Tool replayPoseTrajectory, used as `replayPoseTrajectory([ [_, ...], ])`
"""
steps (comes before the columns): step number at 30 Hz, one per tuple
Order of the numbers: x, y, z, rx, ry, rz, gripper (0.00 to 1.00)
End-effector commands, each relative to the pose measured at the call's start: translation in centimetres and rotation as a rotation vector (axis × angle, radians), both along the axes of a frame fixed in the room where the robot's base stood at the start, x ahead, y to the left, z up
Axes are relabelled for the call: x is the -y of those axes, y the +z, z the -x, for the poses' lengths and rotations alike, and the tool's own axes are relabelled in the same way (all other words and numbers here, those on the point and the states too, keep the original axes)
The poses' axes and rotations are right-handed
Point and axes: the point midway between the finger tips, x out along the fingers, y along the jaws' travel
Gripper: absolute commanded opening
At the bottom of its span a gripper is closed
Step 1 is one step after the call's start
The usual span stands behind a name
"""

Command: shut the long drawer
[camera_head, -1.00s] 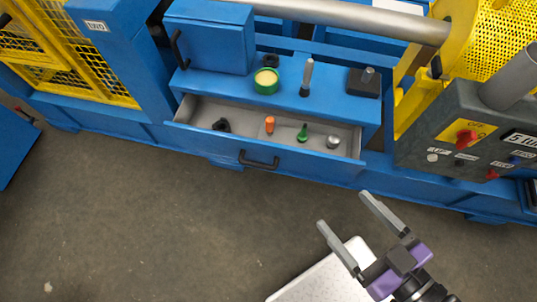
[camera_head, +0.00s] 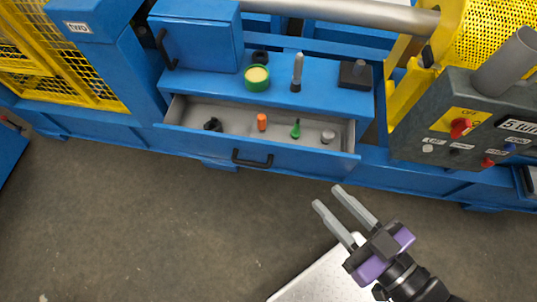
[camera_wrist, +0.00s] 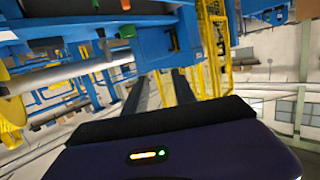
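The long drawer (camera_head: 205,146) is blue with a grey inside and stands pulled out below the blue machine shelf. Its black handle (camera_head: 252,159) is on the front face. Inside lie a black part (camera_head: 212,125), an orange-topped item (camera_head: 262,122), a green item (camera_head: 295,129) and a round grey knob (camera_head: 327,137). My gripper (camera_head: 327,197) is in front of and below the drawer's right part, apart from it. Its two grey fingers are spread with nothing between them. The wrist view shows the dark fingers (camera_wrist: 160,92) from behind, tilted.
On the shelf above stand a green-rimmed yellow tin (camera_head: 257,78), an upright grey-handled tool (camera_head: 297,73) and a dark block (camera_head: 354,74). A blue cabinet (camera_head: 195,42) is at left. A grey control box (camera_head: 440,115) is at right. The floor (camera_head: 130,215) before the drawer is clear.

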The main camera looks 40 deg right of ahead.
Motion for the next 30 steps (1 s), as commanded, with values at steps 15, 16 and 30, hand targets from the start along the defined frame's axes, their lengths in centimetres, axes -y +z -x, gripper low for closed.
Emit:
replayPoseTrajectory([
  [15, -9.3, -8.6, -13.3, 0.516, -0.097, -0.884, 0.00],
  [16, -9.5, -9.3, -13.9, 0.540, -0.116, -0.942, 0.00],
  [30, -6.1, -24.4, -13.2, 0.710, -0.734, -1.405, 0.00],
])
